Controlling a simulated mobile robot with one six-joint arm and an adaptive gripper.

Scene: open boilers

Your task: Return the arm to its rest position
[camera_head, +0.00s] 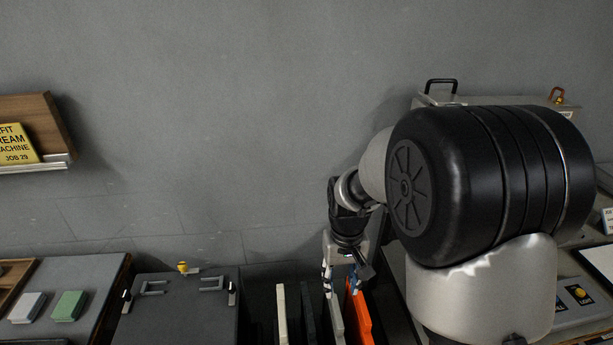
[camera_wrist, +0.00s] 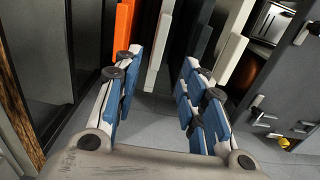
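My gripper (camera_head: 343,277) points down from my arm, just above a row of upright panels at the bottom middle of the head view. In the wrist view my gripper (camera_wrist: 162,78) has its two blue-padded fingers spread well apart, with nothing held between them. A pale grey panel (camera_head: 335,318) stands below the fingers; its edge (camera_wrist: 158,50) shows between the fingertips in the wrist view. An orange panel (camera_head: 359,318) stands close beside it, near one finger. My arm's large black joint covers much of the right side of the head view.
A dark panel (camera_head: 308,312) and a white panel (camera_head: 282,312) stand to the left. A grey lidded box (camera_head: 175,312) has handles and a yellow knob (camera_head: 183,267). A wooden wall shelf (camera_head: 58,125) holds a yellow sign (camera_head: 18,144). The wall area above is clear.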

